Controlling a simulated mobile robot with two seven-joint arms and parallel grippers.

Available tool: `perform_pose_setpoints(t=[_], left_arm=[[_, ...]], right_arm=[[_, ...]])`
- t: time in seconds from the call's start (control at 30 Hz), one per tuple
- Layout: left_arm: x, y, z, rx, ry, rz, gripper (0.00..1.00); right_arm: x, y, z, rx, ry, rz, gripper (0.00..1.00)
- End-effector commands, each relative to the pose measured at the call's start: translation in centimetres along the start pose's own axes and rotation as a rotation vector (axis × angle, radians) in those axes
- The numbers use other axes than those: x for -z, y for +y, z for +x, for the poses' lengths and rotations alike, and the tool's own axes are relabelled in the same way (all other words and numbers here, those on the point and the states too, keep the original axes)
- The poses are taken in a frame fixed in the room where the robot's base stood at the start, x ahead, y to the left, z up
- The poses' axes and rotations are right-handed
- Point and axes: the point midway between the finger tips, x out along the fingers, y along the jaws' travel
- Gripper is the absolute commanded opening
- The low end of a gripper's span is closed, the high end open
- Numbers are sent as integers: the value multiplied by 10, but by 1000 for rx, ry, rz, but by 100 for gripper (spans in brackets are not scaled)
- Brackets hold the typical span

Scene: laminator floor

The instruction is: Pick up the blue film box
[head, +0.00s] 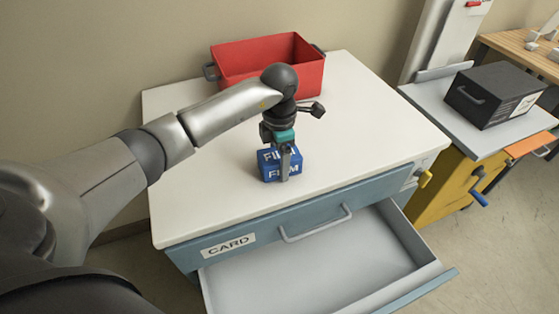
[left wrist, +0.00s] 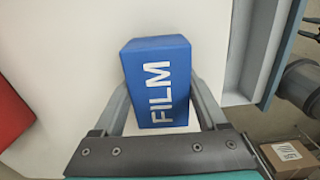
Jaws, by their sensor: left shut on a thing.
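The blue film box (head: 271,170) has white FILM lettering and stands on the white top of the cabinet. My left gripper (head: 284,165) comes down on it from above, with a finger in front of the box. In the left wrist view the blue film box (left wrist: 157,80) sits between the two fingers of my left gripper (left wrist: 160,108), which is shut on it. I cannot tell whether the box touches the top or is slightly lifted. My right gripper is in neither view.
A red bin (head: 268,62) stands at the back of the white cabinet top (head: 380,120). Below, an open empty drawer (head: 325,262) labelled CARD juts out. A black case (head: 493,95) sits on a grey surface at right. The top's right side is clear.

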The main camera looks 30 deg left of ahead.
Motion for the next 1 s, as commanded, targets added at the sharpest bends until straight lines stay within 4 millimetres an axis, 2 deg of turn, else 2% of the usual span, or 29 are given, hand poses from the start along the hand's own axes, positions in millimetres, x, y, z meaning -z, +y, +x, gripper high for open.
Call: perform_pose_setpoints(t=[0.07, 0.4, 0.77, 0.87, 1.0], left_arm=[[0, 0, 0, 0, 0, 0, 40], [0, 0, 0, -1, 0, 0, 2], [0, 1, -6, -1, -2, 0, 2], [-1, 1, -15, -3, -2, 1, 2], [-1, 2, -38, -5, -3, 0, 2]], right_arm=[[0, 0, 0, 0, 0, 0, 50], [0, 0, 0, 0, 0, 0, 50], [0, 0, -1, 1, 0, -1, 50], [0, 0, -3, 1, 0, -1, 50], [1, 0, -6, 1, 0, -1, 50]])
